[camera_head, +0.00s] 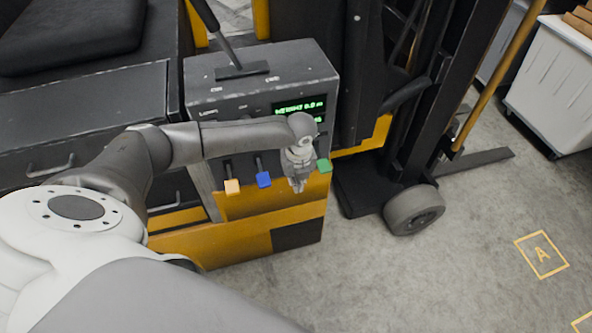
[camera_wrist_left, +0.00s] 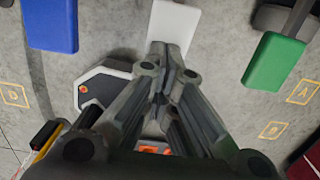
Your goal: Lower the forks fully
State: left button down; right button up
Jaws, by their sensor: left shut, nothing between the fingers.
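The forklift's console (camera_head: 262,85) has a row of coloured lever knobs on its front: yellow-orange (camera_head: 232,186), blue (camera_head: 264,179) and green (camera_head: 324,165). The left wrist view shows a white knob (camera_wrist_left: 175,24) between the blue knob (camera_wrist_left: 50,25) and the green knob (camera_wrist_left: 273,62); my gripper hides it in the head view. My left gripper (camera_head: 298,187) points down in front of the lever row, shut and empty. Its closed fingers (camera_wrist_left: 160,100) appear close to the white knob; contact is unclear. A fork (camera_head: 480,160) lies low near the floor. My right gripper is out of view.
A green display (camera_head: 300,107) on the console seems to show a height near zero; its small text is blurred. The mast (camera_head: 440,90) and a wheel (camera_head: 414,209) stand right of the console. A white tote (camera_head: 552,85) is at upper right. Floor near marking A (camera_head: 541,255) is clear.

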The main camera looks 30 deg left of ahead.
pick_arm(q)
jog(key=s+d+r, duration=0.1)
jog(key=d+r, duration=0.1)
jog(key=r, duration=0.3)
jog(key=s+d+r+b, duration=0.1)
jog(key=s+r, duration=0.1)
jog(key=r, duration=0.4)
jog(key=shift+d+r, duration=0.25)
jog(key=shift+d, duration=0.1)
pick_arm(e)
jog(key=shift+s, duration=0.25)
pick_arm(q)
jog(key=shift+w, duration=0.1)
